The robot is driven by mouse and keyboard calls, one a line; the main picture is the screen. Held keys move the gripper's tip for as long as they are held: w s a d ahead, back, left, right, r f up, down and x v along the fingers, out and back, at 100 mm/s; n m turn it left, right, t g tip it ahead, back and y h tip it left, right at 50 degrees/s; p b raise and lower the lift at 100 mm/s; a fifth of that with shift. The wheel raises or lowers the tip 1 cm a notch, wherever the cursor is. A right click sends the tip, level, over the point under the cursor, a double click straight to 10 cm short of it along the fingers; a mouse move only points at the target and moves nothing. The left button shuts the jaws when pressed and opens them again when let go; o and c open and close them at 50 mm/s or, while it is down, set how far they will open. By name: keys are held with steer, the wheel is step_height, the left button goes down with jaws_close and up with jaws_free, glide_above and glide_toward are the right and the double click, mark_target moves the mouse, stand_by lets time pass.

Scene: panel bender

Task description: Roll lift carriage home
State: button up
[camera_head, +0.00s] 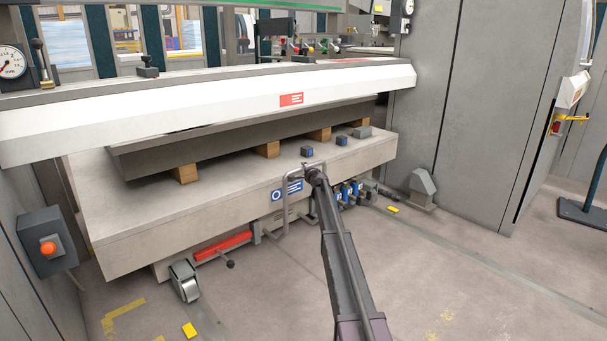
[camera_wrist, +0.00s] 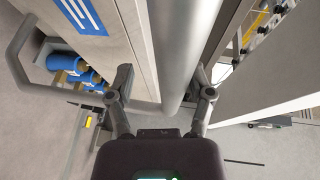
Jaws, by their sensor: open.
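The lift carriage (camera_head: 130,215) is a long beige platform across the middle of the head view, with a caster wheel (camera_head: 185,284) at its near left. A bent grey tube handle (camera_head: 287,213) stands out from its front beside a blue label (camera_head: 287,191). My gripper (camera_head: 312,174) is at the upper part of this handle in the head view. In the wrist view my gripper (camera_wrist: 165,92) is open, with a thick grey tube (camera_wrist: 183,45) running between its fingers. I cannot tell whether the fingers touch the tube.
A dark beam (camera_head: 215,138) rests on wooden blocks (camera_head: 268,150) on the carriage, under a white machine beam (camera_head: 200,108). A grey box with an orange button (camera_head: 50,242) stands at left. A tall grey cabinet (camera_head: 480,90) stands at right. The floor (camera_head: 440,270) in front is open.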

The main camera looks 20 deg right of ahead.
steer(key=s+r+p, duration=0.2)
steer(key=s, duration=1.2)
steer(key=shift+r, duration=0.4)
stand_by(1.3)
steer(key=shift+s+a+p, duration=0.15)
steer(key=shift+p, duration=0.15)
steer(key=s+a+f+n+g+y+p, duration=0.15)
steer(key=s+a+n+g+p, duration=0.3)
steer(key=s+a, duration=0.65)
steer(key=s+a+n+g+y+p, duration=0.3)
steer(key=s+a+n, duration=0.3)
steer(key=s+a, duration=0.45)
steer(key=s+a+n+g+h+p, duration=0.2)
steer(key=s+n+g+p, duration=0.1)
steer(key=s, duration=1.3)
steer(key=s+a+r+n+g+h+p, duration=0.1)
steer(key=s+a+n+g+h+p, duration=0.1)
steer(key=s, duration=1.4)
steer(key=a+n+g+p, duration=0.1)
steer(key=n+g, duration=0.1)
steer(key=g, duration=0.1)
steer(key=shift+a+r, duration=0.15)
steer(key=shift+a, duration=0.1)
steer(key=shift+g, duration=0.25)
steer(key=shift+c, duration=0.2)
